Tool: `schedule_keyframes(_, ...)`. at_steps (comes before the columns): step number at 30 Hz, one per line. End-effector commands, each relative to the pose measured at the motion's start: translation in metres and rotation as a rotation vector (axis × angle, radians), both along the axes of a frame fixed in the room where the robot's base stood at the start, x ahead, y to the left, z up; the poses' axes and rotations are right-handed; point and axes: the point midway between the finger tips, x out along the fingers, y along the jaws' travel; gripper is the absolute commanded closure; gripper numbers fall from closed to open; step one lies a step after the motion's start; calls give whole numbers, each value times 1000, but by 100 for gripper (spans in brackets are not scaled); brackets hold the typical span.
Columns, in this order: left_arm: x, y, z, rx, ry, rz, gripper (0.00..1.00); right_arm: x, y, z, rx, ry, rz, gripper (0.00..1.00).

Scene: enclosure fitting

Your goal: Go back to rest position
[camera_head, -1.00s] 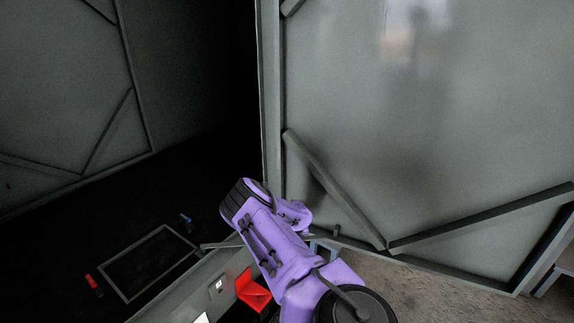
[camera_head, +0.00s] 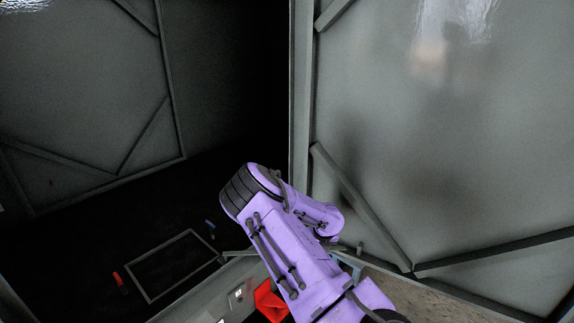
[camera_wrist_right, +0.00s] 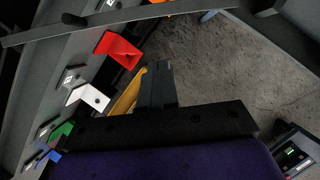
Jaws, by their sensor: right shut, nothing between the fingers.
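My right arm, purple with black joints, rises from the bottom of the head view in front of the enclosure's corner. Its gripper is hidden there behind the arm. In the right wrist view my right gripper (camera_wrist_right: 158,84) is shut, with its fingers together and nothing between them. It is above the grey floor, beside a yellow part (camera_wrist_right: 126,102). My left gripper is in neither view.
A red bracket (camera_head: 270,300) sits on a grey panel edge; it also shows in the wrist view (camera_wrist_right: 118,48), near a white bracket (camera_wrist_right: 88,95) and a green one (camera_wrist_right: 62,131). A large grey panel (camera_head: 440,140) stands at right. A rectangular frame (camera_head: 139,290) lies on the dark floor at left.

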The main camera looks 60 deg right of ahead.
Motion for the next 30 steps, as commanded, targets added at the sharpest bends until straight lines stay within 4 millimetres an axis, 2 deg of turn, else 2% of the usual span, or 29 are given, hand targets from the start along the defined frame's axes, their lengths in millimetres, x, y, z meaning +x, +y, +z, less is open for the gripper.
schedule_keyframes(11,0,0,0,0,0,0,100,0,0,0,5,-8,-23,100)
schedule_keyframes(13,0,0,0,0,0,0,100,3,0,0,34,-59,-130,100)
schedule_keyframes(14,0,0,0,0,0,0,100,6,0,1,56,-118,-227,100)
schedule_keyframes(15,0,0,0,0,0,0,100,8,5,-1,107,-224,-409,100)
schedule_keyframes(17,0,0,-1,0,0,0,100,22,34,-18,262,-436,-763,100)
schedule_keyframes(18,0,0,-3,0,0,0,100,32,63,-35,393,-574,-1028,100)
schedule_keyframes(19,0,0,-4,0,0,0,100,37,86,-47,489,-660,-1219,100)
schedule_keyframes(20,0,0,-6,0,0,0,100,39,110,-60,578,-735,-1406,100)
schedule_keyframes(21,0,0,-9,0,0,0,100,36,143,-75,683,-817,-1648,100)
schedule_keyframes(23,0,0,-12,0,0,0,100,22,192,-96,794,-908,-1981,100)
schedule_keyframes(24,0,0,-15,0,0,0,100,8,224,-107,831,-949,-2167,100)
schedule_keyframes(25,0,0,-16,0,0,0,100,-4,245,-113,839,-972,-2284,100)
schedule_keyframes(27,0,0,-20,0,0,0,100,-35,290,-123,815,-995,-2480,100)
schedule_keyframes(30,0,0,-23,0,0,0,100,-70,337,-130,735,-948,-2580,100)
